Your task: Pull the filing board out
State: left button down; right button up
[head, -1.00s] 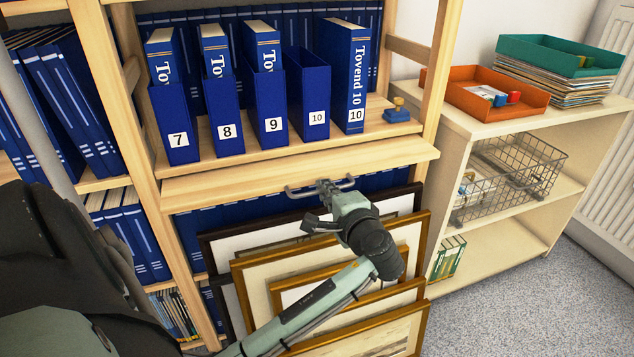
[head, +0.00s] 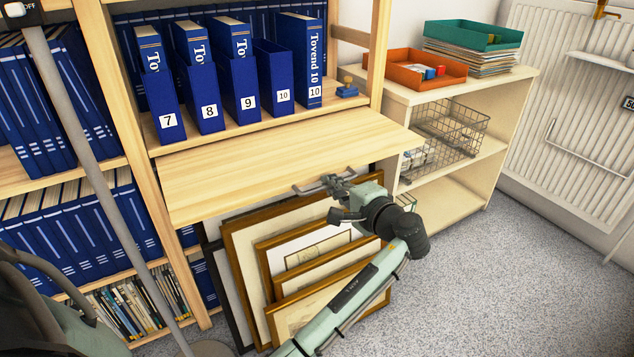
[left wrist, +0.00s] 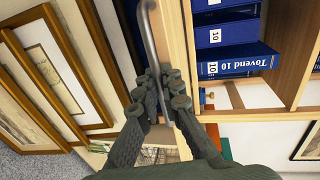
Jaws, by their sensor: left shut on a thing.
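The filing board (head: 270,168) is a pale wooden slab sticking out of the shelf unit below the row of blue files. A metal bar handle (head: 310,188) is on its front edge. My left gripper (head: 336,186) is shut on this handle near its right part. In the left wrist view the two fingers (left wrist: 163,100) close around the handle (left wrist: 150,35), with the board's edge (left wrist: 178,45) beside them. My right gripper is not in view.
Framed prints (head: 300,250) lean below the board, close to my left arm. Blue files (head: 240,85) stand on the shelf above. A low cabinet (head: 480,130) with an orange tray (head: 424,68) and a wire basket (head: 445,130) is at the right. Grey floor is free at the front right.

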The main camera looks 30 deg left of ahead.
pick_arm(q)
jog(key=shift+f+v, duration=0.25)
jog(key=shift+v, duration=1)
jog(key=c, duration=1.9)
grip_release()
jog(key=shift+c, duration=0.2)
